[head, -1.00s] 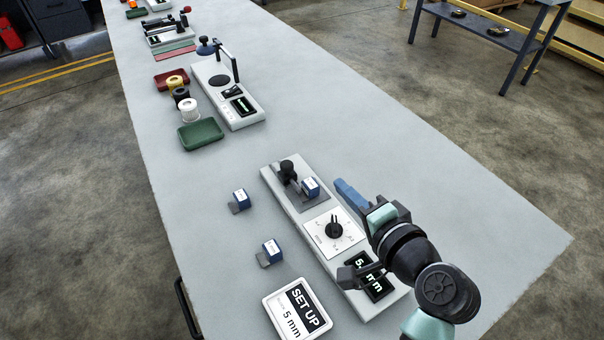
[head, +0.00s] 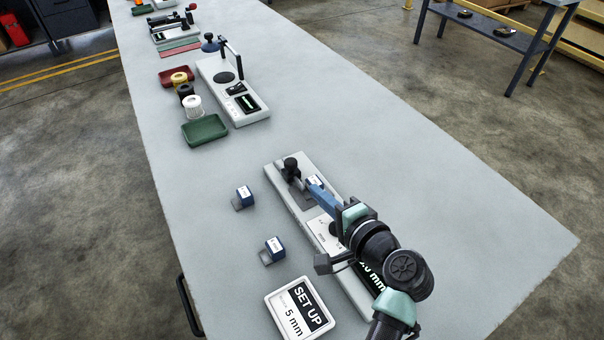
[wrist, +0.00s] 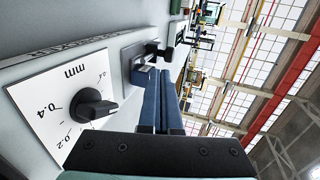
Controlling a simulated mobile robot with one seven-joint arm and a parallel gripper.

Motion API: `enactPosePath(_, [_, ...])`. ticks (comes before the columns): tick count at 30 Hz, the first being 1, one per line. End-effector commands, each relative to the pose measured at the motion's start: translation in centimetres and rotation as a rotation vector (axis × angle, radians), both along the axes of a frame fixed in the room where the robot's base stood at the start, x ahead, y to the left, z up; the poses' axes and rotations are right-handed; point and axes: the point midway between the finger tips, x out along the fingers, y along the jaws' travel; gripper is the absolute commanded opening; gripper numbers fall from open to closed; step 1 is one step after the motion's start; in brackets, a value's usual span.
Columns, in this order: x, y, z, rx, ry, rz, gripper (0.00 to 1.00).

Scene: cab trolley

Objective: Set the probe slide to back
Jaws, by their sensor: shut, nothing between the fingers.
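The grey gauge unit (head: 275,180) lies on the bench with a black probe post (head: 291,167) at its far end. The post also shows in the wrist view (wrist: 158,50). A blue block with a white label (head: 316,181) sits near the probe, partly hidden by my fingers. My gripper (head: 311,188) is shut and empty, its blue fingers reaching over the unit close to the block and probe. In the wrist view my fingertips (wrist: 162,72) appear beside the block; contact cannot be told. The dial's black knob (wrist: 92,105) is clear in the wrist view.
Two loose blue blocks (head: 244,196) (head: 274,248) stand left of the unit. A sign (head: 300,308) reads "SET UP 5 mm". The unit's display (head: 373,278) is partly hidden by my arm. Trays, spools and another device stand farther back. Bare bench lies to the right.

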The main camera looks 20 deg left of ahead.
Motion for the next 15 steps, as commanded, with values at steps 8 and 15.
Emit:
enactPosePath(8, [3.5,3.7,-0.8,-0.001,-0.001,0.003,0.0])
enactPosePath(15, [4.7,4.8,-0.9,-0.002,-0.001,0.0,0.0])
